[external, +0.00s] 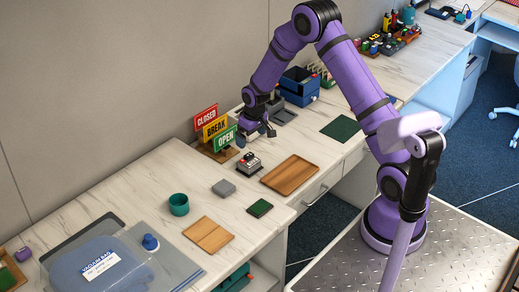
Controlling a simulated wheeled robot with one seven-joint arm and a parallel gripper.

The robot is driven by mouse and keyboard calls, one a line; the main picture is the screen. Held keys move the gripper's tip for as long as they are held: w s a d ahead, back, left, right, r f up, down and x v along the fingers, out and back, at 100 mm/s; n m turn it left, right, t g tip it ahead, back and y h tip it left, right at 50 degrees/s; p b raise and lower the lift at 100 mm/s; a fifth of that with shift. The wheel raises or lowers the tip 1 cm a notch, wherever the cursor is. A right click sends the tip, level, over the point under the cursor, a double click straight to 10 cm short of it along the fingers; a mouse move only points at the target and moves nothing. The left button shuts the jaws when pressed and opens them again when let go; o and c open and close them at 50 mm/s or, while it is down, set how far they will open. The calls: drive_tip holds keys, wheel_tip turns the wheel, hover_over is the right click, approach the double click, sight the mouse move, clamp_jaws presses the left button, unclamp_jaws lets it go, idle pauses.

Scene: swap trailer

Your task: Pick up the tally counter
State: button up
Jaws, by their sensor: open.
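The tally counter appears to be the small dark and silver device with a red spot on top (249,163). It sits on the pale counter, in front of the sign stand and left of the brown wooden tray. My gripper (256,137) is open and empty. In the picture it is just above and behind the device, apart from it, beside the green OPEN sign. Nothing shows between its fingers.
The CLOSED, BREAK and OPEN signs (216,128) stand close left of my gripper. A wooden tray (290,174), a grey block (223,188), a teal cup (179,205) and a dark green block (260,208) are nearby. A blue bin (300,84) stands behind.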

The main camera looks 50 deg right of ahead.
sight(250, 160)
drive_tip(key=f, duration=0.5)
drive_tip(key=w+f, duration=0.1)
drive_tip(key=f, duration=0.2)
drive_tip(key=shift+d+f, duration=0.1)
drive_tip(key=shift+d, duration=0.15)
drive_tip(key=shift+w+d+f, duration=0.1)
drive_tip(key=shift+w+f, duration=0.05)
drive_tip(key=shift+f, duration=0.8)
drive_tip(key=shift+w+d+f, duration=0.1)
drive_tip(key=shift+w+f, duration=0.1)
drive_tip(key=shift+f, duration=0.8)
drive_tip(key=shift+w+d+f, duration=0.1)
drive_tip(key=shift+w+f, duration=0.05)
drive_tip(key=shift+f, duration=0.8)
drive_tip(key=c, duration=1.2)
